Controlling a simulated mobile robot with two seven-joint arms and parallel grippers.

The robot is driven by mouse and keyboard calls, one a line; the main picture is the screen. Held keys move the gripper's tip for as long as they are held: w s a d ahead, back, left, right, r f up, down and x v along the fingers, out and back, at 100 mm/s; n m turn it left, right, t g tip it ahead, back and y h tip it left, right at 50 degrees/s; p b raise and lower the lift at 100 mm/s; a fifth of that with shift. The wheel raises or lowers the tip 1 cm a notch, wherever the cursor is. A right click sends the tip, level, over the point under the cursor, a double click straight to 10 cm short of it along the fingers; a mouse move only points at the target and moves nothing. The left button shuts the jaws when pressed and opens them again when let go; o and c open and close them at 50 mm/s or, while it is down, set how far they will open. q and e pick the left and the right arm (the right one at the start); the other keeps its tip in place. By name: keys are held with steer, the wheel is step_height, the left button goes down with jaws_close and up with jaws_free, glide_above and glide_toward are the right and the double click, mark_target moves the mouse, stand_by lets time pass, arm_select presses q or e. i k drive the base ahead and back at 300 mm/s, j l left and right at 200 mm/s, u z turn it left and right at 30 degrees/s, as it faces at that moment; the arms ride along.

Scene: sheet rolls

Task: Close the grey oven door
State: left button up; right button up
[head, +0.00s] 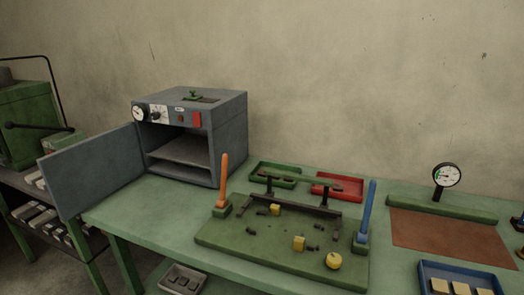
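The grey oven (228,140) stands on the green table against the wall. Its control panel with dials and a red switch runs along the top of its front. The oven door (92,170) is hinged at the opening's left edge and swung wide open to the left, reaching past the table's left end. The oven cavity (182,147) is exposed, with a shelf inside that looks empty. Neither of my grippers shows in the head view.
A green board (225,237) with orange and blue levers, yellow pieces and small dark parts lies right of the oven. Green and red trays (340,197) are behind it. A dial gauge (447,176) stands further right. A green machine (25,125) stands at left.

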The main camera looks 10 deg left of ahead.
mark_target(78, 176)
steer(key=i+j+z, duration=0.15)
steer(key=j, duration=0.65)
steer(key=j+z, duration=0.1)
steer(key=j, duration=0.65)
steer(key=i+j+z, duration=0.15)
steer(key=j, duration=0.65)
steer(key=j+z, duration=0.15)
steer(key=j, duration=0.65)
steer(key=k+j+z, duration=0.15)
steer(key=j, duration=0.65)
steer(key=j+z, duration=0.1)
steer(key=j, duration=0.7)
steer(key=k+j+z, duration=0.15)
steer(key=j, duration=0.65)
steer(key=k, duration=0.5)
steer(key=i+j+z, duration=0.1)
steer(key=z, duration=0.15)
steer(key=j+z, duration=0.25)
steer(key=i+j, duration=0.05)
